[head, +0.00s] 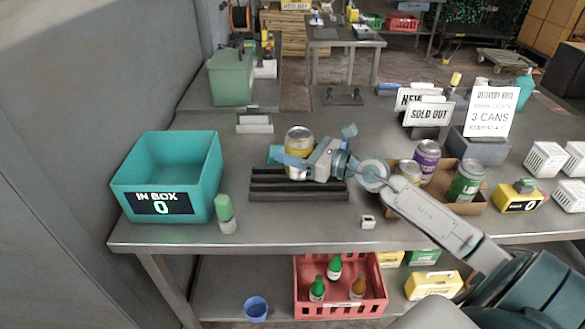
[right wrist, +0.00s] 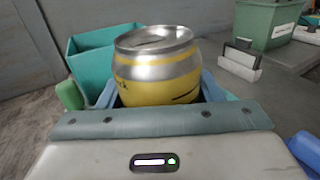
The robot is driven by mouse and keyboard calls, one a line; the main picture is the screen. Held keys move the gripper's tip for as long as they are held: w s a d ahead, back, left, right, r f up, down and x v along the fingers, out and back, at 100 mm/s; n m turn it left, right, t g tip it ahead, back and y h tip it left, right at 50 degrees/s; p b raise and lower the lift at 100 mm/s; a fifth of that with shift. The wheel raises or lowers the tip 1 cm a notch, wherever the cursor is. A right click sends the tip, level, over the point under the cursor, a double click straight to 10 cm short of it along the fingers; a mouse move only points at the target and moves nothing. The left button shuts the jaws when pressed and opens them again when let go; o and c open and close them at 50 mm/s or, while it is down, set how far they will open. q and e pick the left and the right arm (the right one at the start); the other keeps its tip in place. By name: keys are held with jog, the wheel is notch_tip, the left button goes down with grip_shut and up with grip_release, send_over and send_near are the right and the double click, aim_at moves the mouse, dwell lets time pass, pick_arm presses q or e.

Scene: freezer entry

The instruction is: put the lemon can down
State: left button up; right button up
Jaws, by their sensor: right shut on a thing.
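The lemon can (head: 299,140), yellow with a silver top, stands upright in my right gripper (head: 296,160). The gripper is shut on it, with a blue finger on either side. In the right wrist view the can (right wrist: 157,72) fills the middle, its lid up and level, and its lower part is hidden by the gripper (right wrist: 158,100). In the head view the can is over the back of a black slatted rack (head: 298,192); I cannot tell whether it touches anything below. My left gripper is not in view.
A teal bin marked "IN BOX 0" (head: 198,165) stands left, with a green-capped bottle (head: 226,213) beside it. A cardboard tray (head: 472,208) with a purple can (head: 426,160) and a green can (head: 466,182) is right.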

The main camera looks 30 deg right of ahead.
jog(key=f, duration=0.3)
jog(key=f+b, duration=0.1)
jog(key=shift+w+f, duration=0.25)
jog(key=shift+s+f, duration=0.1)
jog(key=shift+f, duration=0.2)
jog(key=o, duration=1.2)
jog(key=shift+r, duration=0.1)
